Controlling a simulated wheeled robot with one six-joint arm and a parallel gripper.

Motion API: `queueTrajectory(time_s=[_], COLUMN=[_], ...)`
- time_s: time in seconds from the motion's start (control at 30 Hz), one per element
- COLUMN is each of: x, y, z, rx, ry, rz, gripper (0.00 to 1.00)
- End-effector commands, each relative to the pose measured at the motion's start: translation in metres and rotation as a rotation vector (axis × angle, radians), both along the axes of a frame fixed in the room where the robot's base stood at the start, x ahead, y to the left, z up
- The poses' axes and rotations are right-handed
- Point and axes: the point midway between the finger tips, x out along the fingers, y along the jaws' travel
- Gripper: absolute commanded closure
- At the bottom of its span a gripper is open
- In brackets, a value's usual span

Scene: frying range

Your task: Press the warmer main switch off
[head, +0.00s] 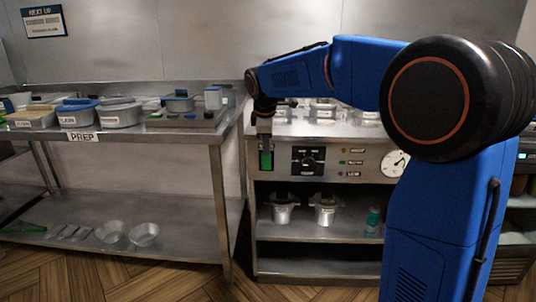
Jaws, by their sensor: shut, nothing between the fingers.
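The warmer (373,160) is a steel unit with a control panel on its front. A green, dark-framed rocker (266,161) at the panel's left end looks like the main switch; which way it is tipped is too small to tell. My gripper (264,136) points down just above the green rocker in the picture, with its fingers shut and empty. It hides the area above the rocker, and I cannot tell whether it touches the panel.
A black control (308,160), small indicator lamps and a round white gauge (395,163) sit further right on the panel. Metal pots (284,209) stand on the shelf below. The steel prep table (190,137), with several containers, is close on the left. My arm covers the right side.

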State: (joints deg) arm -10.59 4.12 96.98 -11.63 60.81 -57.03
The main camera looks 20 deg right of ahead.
Motion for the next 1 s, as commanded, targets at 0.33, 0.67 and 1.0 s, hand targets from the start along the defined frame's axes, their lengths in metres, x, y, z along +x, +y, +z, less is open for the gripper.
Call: queueTrajectory(time_s=[0.33,0.67,1.0], x=[-0.007,-0.009,-0.017], y=[0.003,0.003,0.0], z=[0.058,0.072,0.072], rx=[0.0,0.0,0.009], ry=[-0.002,0.0,-0.004], rz=[0.001,0.001,-0.018], gripper=[1.0,1.0,1.0])
